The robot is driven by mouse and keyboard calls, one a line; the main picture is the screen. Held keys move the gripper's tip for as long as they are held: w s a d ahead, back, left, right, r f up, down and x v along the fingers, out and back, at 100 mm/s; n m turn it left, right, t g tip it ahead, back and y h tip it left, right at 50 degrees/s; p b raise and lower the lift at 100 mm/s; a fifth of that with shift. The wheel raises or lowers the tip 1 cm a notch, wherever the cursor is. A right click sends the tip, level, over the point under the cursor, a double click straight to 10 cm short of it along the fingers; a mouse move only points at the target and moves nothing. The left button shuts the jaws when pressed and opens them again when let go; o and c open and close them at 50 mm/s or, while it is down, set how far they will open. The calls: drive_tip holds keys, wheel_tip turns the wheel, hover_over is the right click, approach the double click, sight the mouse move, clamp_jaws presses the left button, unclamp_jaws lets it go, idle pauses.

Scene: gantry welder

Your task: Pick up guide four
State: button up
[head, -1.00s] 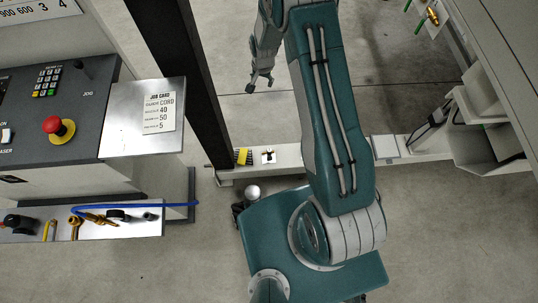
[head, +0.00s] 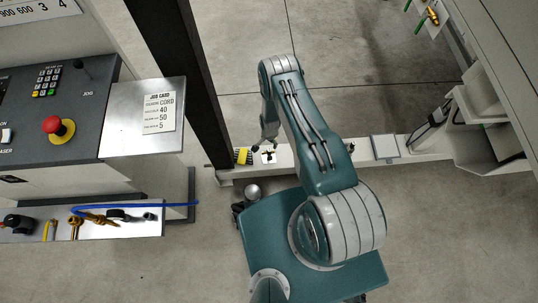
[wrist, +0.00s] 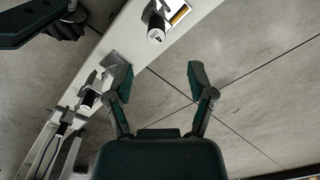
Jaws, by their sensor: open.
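In the wrist view my gripper (wrist: 158,82) is open and empty, its two green-padded fingers spread over the bare floor. A short dark cylinder with a pale end face (wrist: 156,34), marked with what looks like a 4, stands on the pale beam beyond the fingertips, near the top edge. It is apart from the fingers and fits guide four. A second similar cylinder (wrist: 88,99) is on the beam to the left of the fingers. In the head view my gripper is at the beam near a small dark fitting on a white plate (head: 268,157), partly hidden by my arm.
A dark post (head: 185,80) rises there. The control console (head: 60,110) and a tool shelf (head: 150,228) with a blue cable stand at left. Floor beyond the beam is clear.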

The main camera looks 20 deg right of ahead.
sight(269, 149)
drive_tip(key=shift+s+a+f, duration=0.1)
drive_tip(key=shift+s+f, duration=0.05)
drive_tip(key=shift+f, duration=1.7)
drive_tip(key=shift+s+f, duration=0.1)
drive_tip(key=shift+f, duration=1.7)
clamp_jaws()
